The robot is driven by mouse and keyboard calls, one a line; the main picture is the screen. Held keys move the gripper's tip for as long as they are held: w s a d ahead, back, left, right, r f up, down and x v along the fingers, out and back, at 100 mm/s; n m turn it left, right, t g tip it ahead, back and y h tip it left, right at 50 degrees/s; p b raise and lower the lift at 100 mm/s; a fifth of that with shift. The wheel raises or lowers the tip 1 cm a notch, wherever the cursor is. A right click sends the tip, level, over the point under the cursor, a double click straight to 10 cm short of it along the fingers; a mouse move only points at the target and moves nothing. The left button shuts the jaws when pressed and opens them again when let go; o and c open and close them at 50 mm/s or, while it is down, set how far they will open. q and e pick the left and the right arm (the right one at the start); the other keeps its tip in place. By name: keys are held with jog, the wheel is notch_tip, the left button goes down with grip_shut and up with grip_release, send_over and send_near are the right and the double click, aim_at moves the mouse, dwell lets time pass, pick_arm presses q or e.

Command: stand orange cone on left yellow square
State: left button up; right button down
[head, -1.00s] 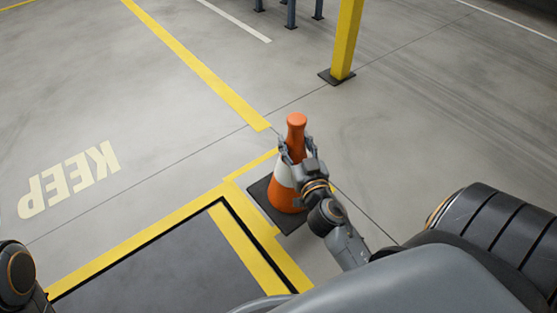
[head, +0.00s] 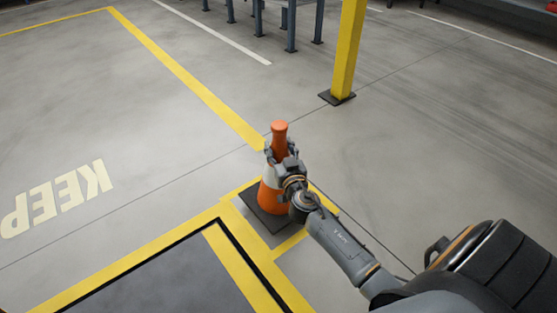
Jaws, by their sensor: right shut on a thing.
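The orange cone (head: 280,131) has a white band and a dark square base. It stands upright in the middle of the head view. My right gripper (head: 280,152) is shut around its upper part, just below the tip. The cone is over a small yellow-outlined square (head: 292,244) on the floor, whose lines show left, below and right of the base. I cannot tell whether the base touches the floor. No second square can be made out. My left gripper is out of view.
A dark floor plate (head: 165,285) with yellow edging lies at lower left. A yellow post (head: 347,50) on a dark foot stands behind and right of the cone. Blue-grey legs (head: 291,28) stand at the back. Floor lettering (head: 58,198) is at left. Open floor surrounds the cone.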

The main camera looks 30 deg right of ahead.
jog(key=shift+w+d+f, duration=0.1)
jog(key=shift+w+f, duration=0.15)
jog(key=shift+w, duration=0.05)
jog(key=shift+w+f+b, duration=0.1)
jog(key=shift+f+b, duration=1.4)
jog(key=shift+f, duration=0.1)
jog(key=c, duration=0.6)
grip_release()
jog(key=shift+f, duration=0.15)
